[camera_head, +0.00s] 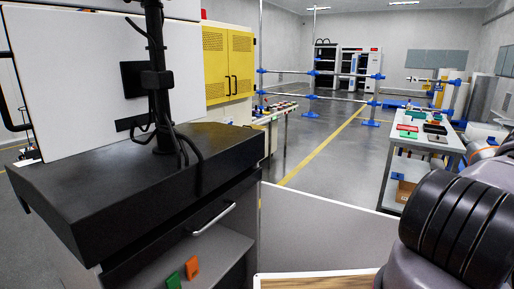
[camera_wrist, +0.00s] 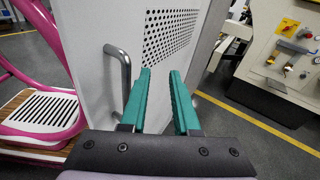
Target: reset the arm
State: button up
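My gripper (camera_wrist: 160,98) shows in the wrist view with two teal fingers standing apart and nothing between them. It faces a white cabinet panel (camera_wrist: 105,30) with a perforated patch (camera_wrist: 170,35) and a metal handle (camera_wrist: 118,66) left of the fingers. I cannot tell how far the fingertips are from the panel. In the head view, part of my arm (camera_head: 460,225) fills the lower right corner, and the gripper is out of that view.
A black-topped cabinet (camera_head: 110,190) stands close at left with a monitor on it. A workbench (camera_head: 440,146) with trays stands at right. A yellow cabinet (camera_head: 228,65) is behind. A pink-framed step (camera_wrist: 45,112) is left in the wrist view. Open floor (camera_head: 325,150) lies mid-room.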

jog(key=w+a+r+n+g+h, duration=0.1)
jog(key=w+a+r+n+h, duration=0.2)
jog(key=r, duration=0.8)
jog(key=w+a+r+n+g+h, duration=0.15)
jog(key=a+r+h, duration=0.35)
jog(key=r, duration=0.5)
jog(key=w+a+r+n+h, duration=0.25)
jog(key=a+r, duration=0.25)
jog(key=r, duration=0.6)
jog(key=s+a+r+n+t+h, duration=0.3)
jog(key=s+a+r, duration=0.3)
jog(key=a+r, duration=0.45)
jog(key=s+a+r+n+t, duration=0.1)
jog(key=s+a+r+t, duration=0.2)
jog(key=s, duration=0.3)
jog(key=s+a+r+n+t+h, duration=0.1)
jog(key=s+a+r+n+t, duration=0.1)
jog(key=s, duration=0.5)
notch_tip(320, 180, up, 2)
jog(key=shift+a+r+t, duration=0.1)
jog(key=shift+a+t, duration=0.65)
jog(key=shift+a, duration=0.25)
jog(key=shift+d, duration=0.1)
